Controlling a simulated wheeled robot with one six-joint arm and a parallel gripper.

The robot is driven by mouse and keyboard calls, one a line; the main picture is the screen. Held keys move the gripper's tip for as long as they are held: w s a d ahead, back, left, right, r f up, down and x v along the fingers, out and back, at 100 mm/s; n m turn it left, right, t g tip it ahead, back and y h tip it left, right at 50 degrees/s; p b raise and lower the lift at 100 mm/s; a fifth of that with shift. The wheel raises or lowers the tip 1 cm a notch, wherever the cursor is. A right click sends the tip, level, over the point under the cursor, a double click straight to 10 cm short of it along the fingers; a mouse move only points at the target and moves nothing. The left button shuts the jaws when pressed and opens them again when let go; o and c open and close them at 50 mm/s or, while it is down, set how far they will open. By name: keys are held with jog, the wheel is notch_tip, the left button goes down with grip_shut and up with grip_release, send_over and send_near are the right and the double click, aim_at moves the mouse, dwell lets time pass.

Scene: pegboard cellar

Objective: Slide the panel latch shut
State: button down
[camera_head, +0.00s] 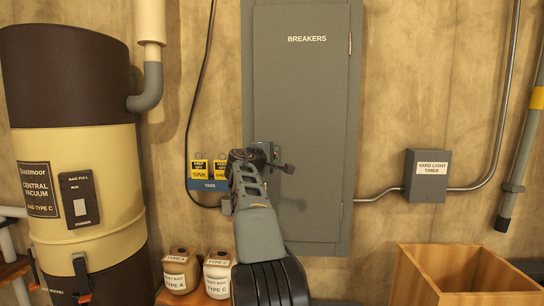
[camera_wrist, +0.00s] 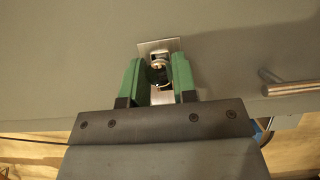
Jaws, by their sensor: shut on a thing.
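The grey breaker panel (camera_head: 308,100), lettered "BREAKERS", stands on the wall with its door closed. In the wrist view its latch shows a pale metal plate (camera_wrist: 160,44) and a small metal knob (camera_wrist: 158,64). My gripper (camera_wrist: 158,72) has its green fingers on either side of the knob, shut on it. In the head view my gripper (camera_head: 274,153) reaches the left part of the panel at mid-height, and my arm hides most of the latch. How far the latch bolt has slid cannot be seen.
A bar handle (camera_wrist: 288,87) sticks out right of the latch. Yellow tags (camera_head: 209,168) hang on a blue strip left of the panel. A yard light timer box (camera_head: 427,165) is right, above a wooden crate (camera_head: 463,270). Labelled jars (camera_head: 180,272) stand low left.

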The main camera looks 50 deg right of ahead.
jog(key=shift+w+a, duration=1)
jog(key=shift+w, duration=0.25)
jog(key=c, duration=1.3)
grip_release()
jog(key=shift+a, duration=0.1)
jog(key=shift+o, duration=0.9)
jog(key=shift+w+a, duration=0.1)
jog(key=shift+w, duration=0.05)
jog(key=shift+o, duration=1.1)
